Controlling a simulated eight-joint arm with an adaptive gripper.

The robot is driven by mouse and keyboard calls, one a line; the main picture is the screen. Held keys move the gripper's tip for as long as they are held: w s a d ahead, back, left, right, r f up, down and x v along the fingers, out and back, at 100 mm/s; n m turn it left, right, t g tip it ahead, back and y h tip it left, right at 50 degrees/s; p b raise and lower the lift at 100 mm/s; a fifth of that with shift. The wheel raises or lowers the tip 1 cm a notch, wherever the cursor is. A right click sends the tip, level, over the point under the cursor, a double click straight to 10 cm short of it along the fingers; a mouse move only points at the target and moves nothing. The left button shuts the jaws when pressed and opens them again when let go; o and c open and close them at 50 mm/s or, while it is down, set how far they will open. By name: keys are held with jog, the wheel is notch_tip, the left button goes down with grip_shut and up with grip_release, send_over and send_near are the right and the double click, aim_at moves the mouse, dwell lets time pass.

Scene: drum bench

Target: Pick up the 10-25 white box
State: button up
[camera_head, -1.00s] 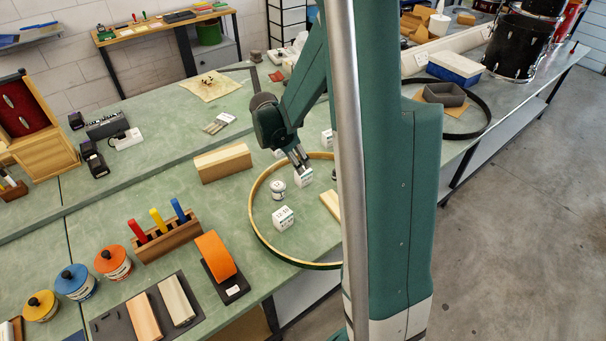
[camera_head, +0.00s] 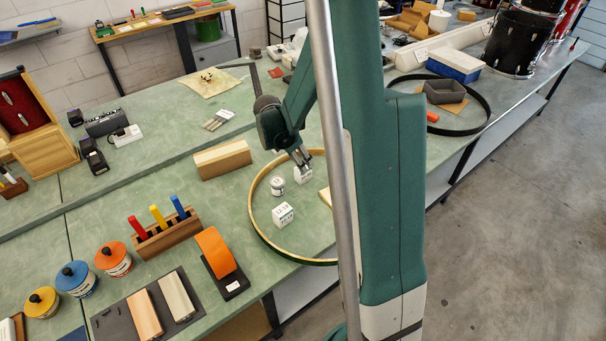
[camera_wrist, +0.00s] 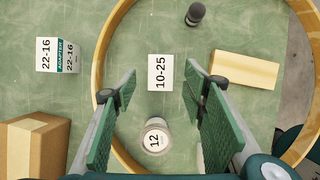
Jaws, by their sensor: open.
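The 10-25 white box (camera_wrist: 160,72) lies within the wooden hoop, its label facing up in the wrist view. In the head view the white box (camera_head: 303,177) is just beneath my gripper (camera_head: 303,167). My gripper (camera_wrist: 160,76) is open and empty, with one green finger on each side of the box in the wrist view. I cannot tell whether the fingertips are still above the box top or beside it. Another white box (camera_head: 283,214) stands inside the hoop, nearer the front; my right finger mostly hides that area in the wrist view.
The hoop (camera_head: 252,206) rings the boxes. A white jar marked 12 (camera_wrist: 155,140) stands close to the target box. A wooden block (camera_wrist: 245,70) lies on the other side.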

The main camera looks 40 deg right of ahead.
jog(key=shift+f, duration=0.1)
dwell(0.3)
jog(key=shift+x, duration=2.6)
jog(key=shift+c, duration=0.5)
jog(key=c, duration=0.9)
